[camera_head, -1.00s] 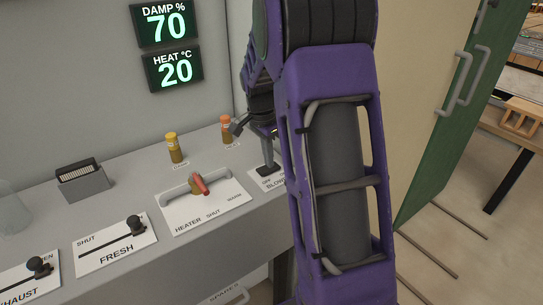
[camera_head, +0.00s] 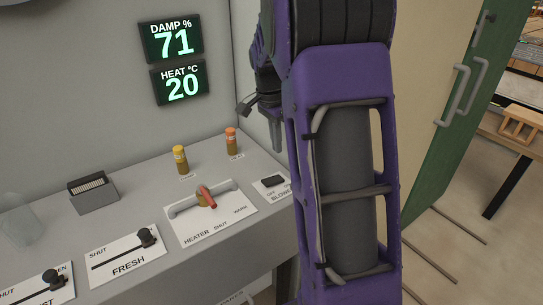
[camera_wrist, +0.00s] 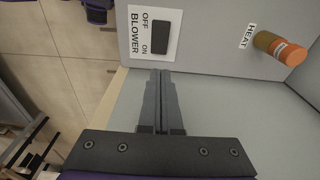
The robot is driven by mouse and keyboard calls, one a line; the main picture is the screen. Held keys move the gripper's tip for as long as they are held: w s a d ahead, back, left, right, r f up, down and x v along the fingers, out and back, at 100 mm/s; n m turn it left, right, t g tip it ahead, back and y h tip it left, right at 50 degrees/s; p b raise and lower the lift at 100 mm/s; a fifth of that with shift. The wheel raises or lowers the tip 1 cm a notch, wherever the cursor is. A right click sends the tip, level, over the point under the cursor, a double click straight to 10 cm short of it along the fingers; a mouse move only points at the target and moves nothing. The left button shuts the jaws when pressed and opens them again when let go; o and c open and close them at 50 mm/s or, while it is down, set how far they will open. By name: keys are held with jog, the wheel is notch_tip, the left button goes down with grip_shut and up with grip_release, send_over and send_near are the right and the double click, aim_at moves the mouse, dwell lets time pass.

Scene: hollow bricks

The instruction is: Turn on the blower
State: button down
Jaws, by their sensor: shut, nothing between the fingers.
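The blower switch is a black rocker (camera_wrist: 161,38) on a white plate (camera_wrist: 137,35) marked OFF, ON and BLOWER in the wrist view. In the head view the rocker (camera_head: 273,181) lies at the right end of the grey bench, with its plate partly behind my arm. I cannot tell which way the rocker is tilted. My gripper (camera_wrist: 160,73) is shut and empty, its fingertips beside the plate in the wrist picture. In the head view my gripper (camera_head: 277,148) points down above the switch, with a gap between.
An orange-capped HEAT lamp (camera_head: 232,142) and a yellow-capped one (camera_head: 181,160) stand behind. The heater lever (camera_head: 207,197) and fresh-air slider (camera_head: 146,237) are to the left. Displays read DAMP 71 (camera_head: 171,40) and HEAT 20 (camera_head: 180,83). A green door (camera_head: 460,110) stands at right.

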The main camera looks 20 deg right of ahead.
jog(key=r, duration=0.5)
jog(key=shift+w+d, duration=0.1)
jog(key=shift+d, duration=0.3)
